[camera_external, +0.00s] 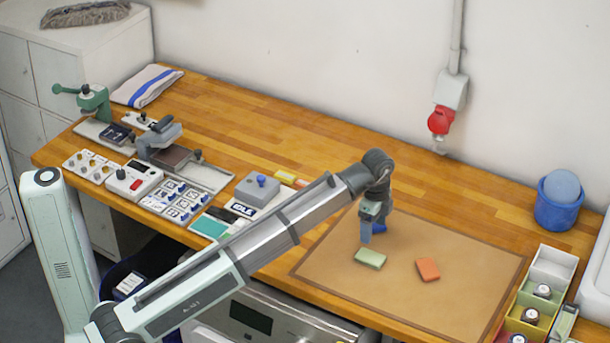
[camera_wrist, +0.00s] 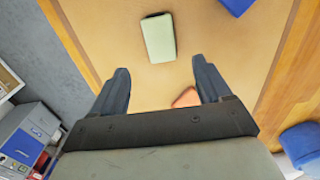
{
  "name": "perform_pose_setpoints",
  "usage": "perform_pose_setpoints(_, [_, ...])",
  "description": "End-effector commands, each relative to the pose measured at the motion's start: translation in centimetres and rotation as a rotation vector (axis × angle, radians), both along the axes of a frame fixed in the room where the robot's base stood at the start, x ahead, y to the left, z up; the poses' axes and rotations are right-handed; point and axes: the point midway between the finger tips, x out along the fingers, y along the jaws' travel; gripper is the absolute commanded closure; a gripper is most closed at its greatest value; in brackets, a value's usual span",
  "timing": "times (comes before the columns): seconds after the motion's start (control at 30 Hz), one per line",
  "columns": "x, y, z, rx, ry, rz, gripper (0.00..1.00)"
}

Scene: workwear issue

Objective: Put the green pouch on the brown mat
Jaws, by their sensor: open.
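The green pouch (camera_external: 370,258) lies flat on the brown mat (camera_external: 465,262), near the mat's left part. In the wrist view the green pouch (camera_wrist: 158,37) lies on the mat (camera_wrist: 207,28) beyond the fingertips, apart from them. My gripper (camera_external: 368,236) is open and empty, above the mat just behind the green pouch in the external view. In the wrist view my gripper (camera_wrist: 160,72) has its two fingers spread wide with nothing between them.
An orange pouch (camera_external: 428,270) lies on the mat right of the green one. A blue pouch (camera_external: 380,228) is partly hidden behind my gripper. A blue tub (camera_external: 560,205) and a divided tray (camera_external: 552,268) stand at the right. Tools and boxes fill the bench's left.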

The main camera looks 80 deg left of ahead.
Motion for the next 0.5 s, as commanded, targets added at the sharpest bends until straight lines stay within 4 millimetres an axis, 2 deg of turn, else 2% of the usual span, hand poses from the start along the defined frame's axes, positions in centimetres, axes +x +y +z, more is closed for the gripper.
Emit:
perform_pose_setpoints(0.2, [0.0, 0.0, 1.9, 0.0, 0.0, 0.0, 0.22])
perform_pose_setpoints(0.5, [0.0, 0.0, 2.3, 0.0, 0.0, 0.0, 0.22])
